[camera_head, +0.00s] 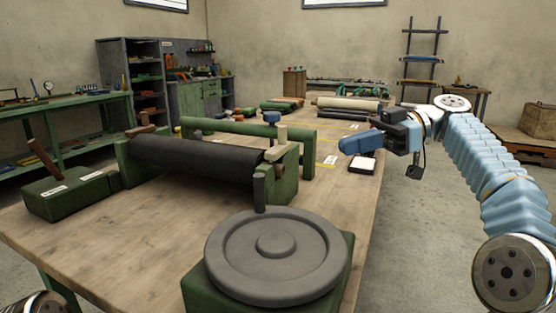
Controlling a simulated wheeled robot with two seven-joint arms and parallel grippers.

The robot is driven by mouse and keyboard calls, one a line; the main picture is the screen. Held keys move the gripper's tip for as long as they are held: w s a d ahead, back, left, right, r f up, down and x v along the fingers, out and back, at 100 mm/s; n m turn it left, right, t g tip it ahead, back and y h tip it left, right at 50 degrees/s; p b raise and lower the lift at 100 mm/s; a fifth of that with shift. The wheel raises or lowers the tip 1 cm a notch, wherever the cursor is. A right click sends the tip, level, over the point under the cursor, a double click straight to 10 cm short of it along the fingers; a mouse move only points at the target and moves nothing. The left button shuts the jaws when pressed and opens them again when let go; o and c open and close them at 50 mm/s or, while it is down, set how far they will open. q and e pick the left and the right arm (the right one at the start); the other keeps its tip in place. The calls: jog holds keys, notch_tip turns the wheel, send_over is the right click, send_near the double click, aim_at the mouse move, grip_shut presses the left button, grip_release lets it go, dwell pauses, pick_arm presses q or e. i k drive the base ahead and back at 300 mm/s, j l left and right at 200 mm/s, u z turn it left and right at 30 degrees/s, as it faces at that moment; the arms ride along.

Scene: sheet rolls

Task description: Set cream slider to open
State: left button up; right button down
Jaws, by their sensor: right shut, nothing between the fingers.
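A small cream upright piece (281,134), which looks like the cream slider, stands at the right end of the green roller machine (285,182). A tan block (275,154) sits just in front of it. I cannot tell its setting from this view. My right gripper (343,146) is to the right of the machine, above the table and apart from the cream piece. Its blue fingers point left and are shut with nothing between them. My left gripper is not in view.
A big grey handwheel (275,256) on a green base fills the table's front. A green box with a brown lever (42,155) stands at left. A white pad (362,165) lies below my right gripper. Rolls (348,104) lie farther back.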

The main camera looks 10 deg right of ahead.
aim_at(283, 146)
jog(key=k+l, duration=0.15)
jog(key=k, duration=0.35)
jog(key=k+l, duration=0.15)
jog(key=k, duration=0.35)
